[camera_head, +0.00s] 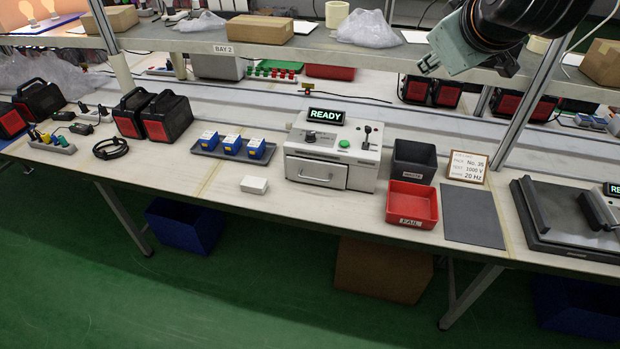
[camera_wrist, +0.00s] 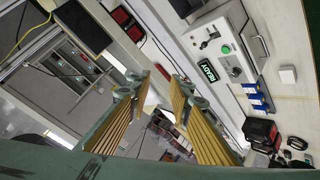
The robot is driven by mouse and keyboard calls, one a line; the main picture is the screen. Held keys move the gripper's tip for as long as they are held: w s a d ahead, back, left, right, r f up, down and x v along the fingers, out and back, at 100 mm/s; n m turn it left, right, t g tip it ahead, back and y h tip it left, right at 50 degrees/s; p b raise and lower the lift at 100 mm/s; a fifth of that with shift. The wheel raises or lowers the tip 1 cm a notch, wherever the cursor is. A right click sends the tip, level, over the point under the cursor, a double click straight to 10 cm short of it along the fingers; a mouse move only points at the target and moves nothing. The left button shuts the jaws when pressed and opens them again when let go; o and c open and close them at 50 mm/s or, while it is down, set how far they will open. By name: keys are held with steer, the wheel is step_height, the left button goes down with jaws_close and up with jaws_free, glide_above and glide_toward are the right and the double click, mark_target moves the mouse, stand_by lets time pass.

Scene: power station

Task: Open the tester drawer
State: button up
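The tester (camera_head: 365,157) is a white box on the bench with a lit READY display (camera_head: 326,116), a green button, a knob and a black lever on top. Its drawer (camera_head: 316,173) is on the front face and looks shut, with a bar handle across it. The tester also shows, turned on its side, in the wrist view (camera_wrist: 214,28). My gripper (camera_head: 468,68) is up at the top right in the head view, well above and to the right of the tester. In the wrist view my gripper (camera_wrist: 163,98) has its yellow-padded fingers apart, with nothing held between them.
A small white box (camera_head: 254,184) lies left of the drawer front. A tray of blue blocks (camera_head: 232,146) stands further left. A red FAIL bin (camera_head: 412,203) and a dark bin (camera_head: 414,160) stand on the right. A shelf (camera_head: 260,42) with boxes runs above the bench.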

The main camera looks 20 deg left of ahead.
steer(key=w+a+f+n+t, duration=0.1)
steer(key=w+a+f, duration=0.1)
steer(key=w+a, duration=0.25)
steer(key=w+a+f+n, duration=0.1)
steer(key=w+a+f, duration=0.1)
steer(key=a+f, duration=0.7)
steer(key=n+t+h, duration=0.1)
steer(key=n+t, duration=0.3)
steer(key=n, duration=0.3)
glide_toward(309, 178)
steer(key=shift+b+v, duration=0.4)
steer(key=shift+v, duration=1.3)
steer(key=shift+a, duration=0.1)
steer(key=shift+w, duration=0.2)
steer(key=shift+f+b+x, duration=0.2)
steer(key=shift+b+x, duration=0.5)
steer(key=shift+x, duration=6)
